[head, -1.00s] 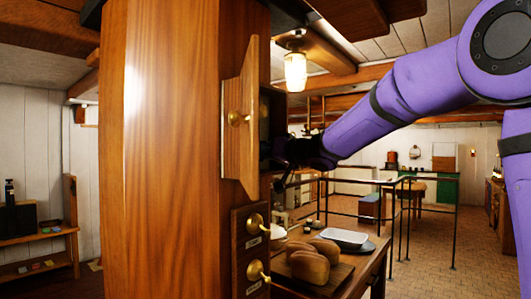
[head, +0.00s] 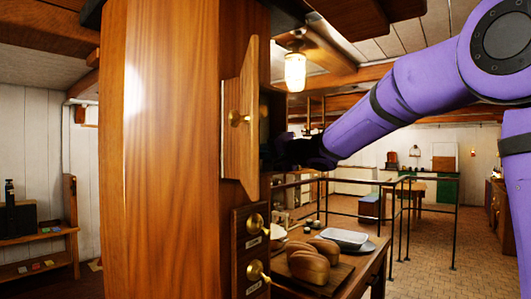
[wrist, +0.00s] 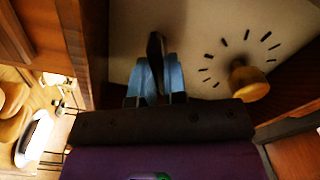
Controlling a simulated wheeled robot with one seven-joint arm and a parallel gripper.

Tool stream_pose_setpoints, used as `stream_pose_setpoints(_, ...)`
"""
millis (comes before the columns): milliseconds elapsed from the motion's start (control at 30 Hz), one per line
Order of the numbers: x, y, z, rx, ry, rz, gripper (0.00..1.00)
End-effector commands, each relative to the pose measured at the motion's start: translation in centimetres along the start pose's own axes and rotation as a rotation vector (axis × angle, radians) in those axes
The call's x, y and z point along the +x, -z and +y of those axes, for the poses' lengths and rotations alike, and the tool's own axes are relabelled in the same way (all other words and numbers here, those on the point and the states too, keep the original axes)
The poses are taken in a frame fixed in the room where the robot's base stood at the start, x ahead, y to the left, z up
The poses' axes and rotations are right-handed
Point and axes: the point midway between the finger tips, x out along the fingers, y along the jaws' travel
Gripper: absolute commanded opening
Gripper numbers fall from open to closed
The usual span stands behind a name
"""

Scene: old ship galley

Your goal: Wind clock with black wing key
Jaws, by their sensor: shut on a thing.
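My gripper (wrist: 158,82) is shut on the black wing key (wrist: 155,46), seen edge-on between its two blue fingers in the wrist view. The key is at the cream clock face (wrist: 205,30), left of a ring of black marks. Whether its tip sits in a hole is hidden. A round wood-coloured knob (wrist: 248,82) stands on the face to the right of my fingers. In the head view my gripper (head: 287,152) is dark and small beside the wooden column, behind the open clock door (head: 243,150); the clock face is hidden there.
The wooden column (head: 165,150) fills the left middle of the head view. Two brass knobs with label plates (head: 257,243) sit below the door. A counter with bread loaves (head: 308,265) and a tray (head: 344,238) lies below my arm. Black railings (head: 400,215) stand beyond.

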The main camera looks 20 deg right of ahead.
Motion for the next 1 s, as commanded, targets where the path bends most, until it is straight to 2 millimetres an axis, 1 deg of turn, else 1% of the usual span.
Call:
stream_pose_setpoints(100,0.00,-0.10,0.20,0.135,-0.004,-0.002,0.00)
stream_pose_setpoints(400,0.00,-0.10,0.21,0.455,-0.004,-0.001,0.00)
stream_pose_setpoints(533,0.00,-0.11,0.22,0.518,-0.004,-0.001,0.00)
stream_pose_setpoints(733,0.00,-0.11,0.23,0.525,-0.004,-0.001,0.00)
stream_pose_setpoints(767,0.00,-0.11,0.23,0.525,-0.004,-0.001,0.15)
stream_pose_setpoints(800,0.00,-0.10,0.21,0.524,-0.004,-0.001,0.24)
stream_pose_setpoints(867,0.00,-0.09,0.18,0.524,-0.003,-0.001,0.36)
stream_pose_setpoints(1000,0.00,-0.06,0.11,0.523,-0.002,-0.001,0.36)
